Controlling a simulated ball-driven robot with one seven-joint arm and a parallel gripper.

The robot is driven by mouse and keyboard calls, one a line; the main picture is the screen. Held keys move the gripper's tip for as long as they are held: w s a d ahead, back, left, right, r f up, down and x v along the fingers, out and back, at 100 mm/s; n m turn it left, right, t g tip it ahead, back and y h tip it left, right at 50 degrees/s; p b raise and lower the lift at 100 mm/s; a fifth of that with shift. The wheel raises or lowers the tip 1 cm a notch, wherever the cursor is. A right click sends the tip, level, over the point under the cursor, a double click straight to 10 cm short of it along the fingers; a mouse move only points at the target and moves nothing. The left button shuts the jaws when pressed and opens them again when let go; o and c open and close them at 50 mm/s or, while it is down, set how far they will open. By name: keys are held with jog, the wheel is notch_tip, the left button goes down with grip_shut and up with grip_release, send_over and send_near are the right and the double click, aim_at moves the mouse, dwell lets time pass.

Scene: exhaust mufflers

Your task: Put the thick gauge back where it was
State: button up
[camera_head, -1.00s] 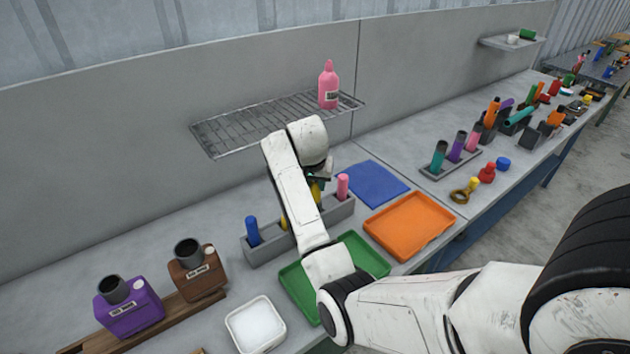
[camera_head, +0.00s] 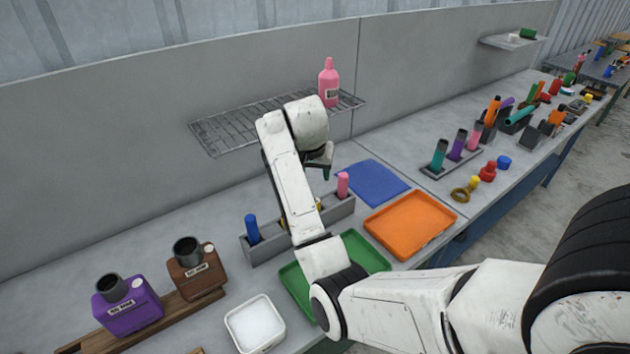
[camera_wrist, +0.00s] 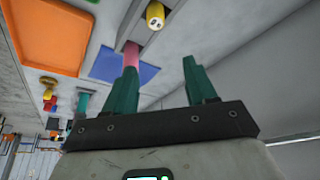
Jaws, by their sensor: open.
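A grey rack (camera_head: 268,249) stands on the bench and holds upright gauges. A blue gauge (camera_head: 252,230) is at its left end and a pink gauge (camera_head: 342,185) at its right end. A yellow gauge (camera_head: 319,204) sits in the rack beside the pink one, mostly hidden by my arm; its end with two dark marks shows in the wrist view (camera_wrist: 155,15). I cannot tell which gauge is the thick one. My gripper (camera_wrist: 160,66) has its green fingers apart with nothing between them, above the rack. The pink gauge (camera_wrist: 131,55) shows partly behind one finger.
A wire shelf (camera_head: 235,128) with a pink bottle (camera_head: 328,83) is above the rack. Green (camera_head: 361,250), orange (camera_head: 410,225) and blue (camera_head: 372,182) trays or mats lie nearby. Purple (camera_head: 128,305) and brown (camera_head: 197,272) containers and a white tray (camera_head: 255,323) stand at left.

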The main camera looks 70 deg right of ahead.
jog(key=p+v, duration=0.1)
jog(key=v, duration=0.7)
jog(key=shift+a, duration=0.1)
jog(key=s+a+f+n, duration=0.2)
jog(key=a+f+n, duration=0.2)
jog(key=a+f, duration=0.4)
jog(key=s+a+f+n, duration=0.3)
jog(key=a+f+n, duration=0.1)
jog(key=a+f, duration=0.3)
jog(key=s+a+f+n+y, duration=0.2)
jog(key=s+a+f+n, duration=0.1)
jog(key=s+a, duration=0.3)
jog(key=s+a+f+n+y, duration=0.1)
jog(key=s+a+f+n, duration=0.2)
jog(key=a, duration=0.6)
notch_tip(320, 180, down, 2)
jog(key=s, duration=0.2)
jog(key=shift+s+y, duration=0.4)
